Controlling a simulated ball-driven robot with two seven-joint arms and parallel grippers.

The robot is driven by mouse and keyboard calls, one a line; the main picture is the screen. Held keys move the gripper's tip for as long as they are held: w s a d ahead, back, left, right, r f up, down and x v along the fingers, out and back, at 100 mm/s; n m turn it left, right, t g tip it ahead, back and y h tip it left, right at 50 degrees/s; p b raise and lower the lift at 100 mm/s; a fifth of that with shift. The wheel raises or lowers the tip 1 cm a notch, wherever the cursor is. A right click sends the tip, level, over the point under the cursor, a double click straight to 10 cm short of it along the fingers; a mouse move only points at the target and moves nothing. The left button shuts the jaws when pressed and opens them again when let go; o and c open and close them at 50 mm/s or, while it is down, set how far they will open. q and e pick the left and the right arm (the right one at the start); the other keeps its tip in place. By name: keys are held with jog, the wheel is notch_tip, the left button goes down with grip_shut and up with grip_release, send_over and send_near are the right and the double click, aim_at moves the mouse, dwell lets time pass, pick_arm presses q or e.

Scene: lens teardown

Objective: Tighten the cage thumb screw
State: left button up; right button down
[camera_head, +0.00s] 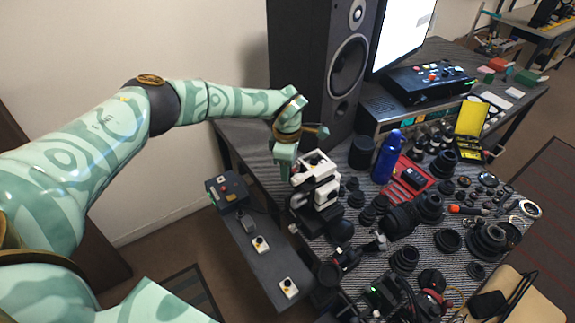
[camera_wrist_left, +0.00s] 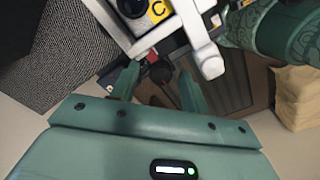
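The cage (camera_head: 322,190), a white and black assembly, stands at the left edge of the cluttered table. Its white frame (camera_wrist_left: 203,50) also shows at the top of the left wrist view. My left gripper (camera_head: 284,172) points down at the cage's left side. In the left wrist view its two green fingers (camera_wrist_left: 158,88) are open and apart. A round dark knob (camera_wrist_left: 160,72), which looks like the thumb screw, appears between and beyond the fingertips, near a small red part. I cannot tell whether a finger touches it. My right gripper is not in view.
A tall black speaker (camera_head: 345,60) stands just behind the cage. A blue bottle (camera_head: 386,158) and several black lens parts (camera_head: 400,218) crowd the table to the right. A lower grey side surface (camera_head: 262,262) with small button boxes runs along the left.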

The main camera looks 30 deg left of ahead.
pick_arm(q)
notch_tip(320, 180, up, 16)
jog(key=shift+r+p, duration=0.15)
jog(key=shift+p, duration=0.3)
dwell(0.5)
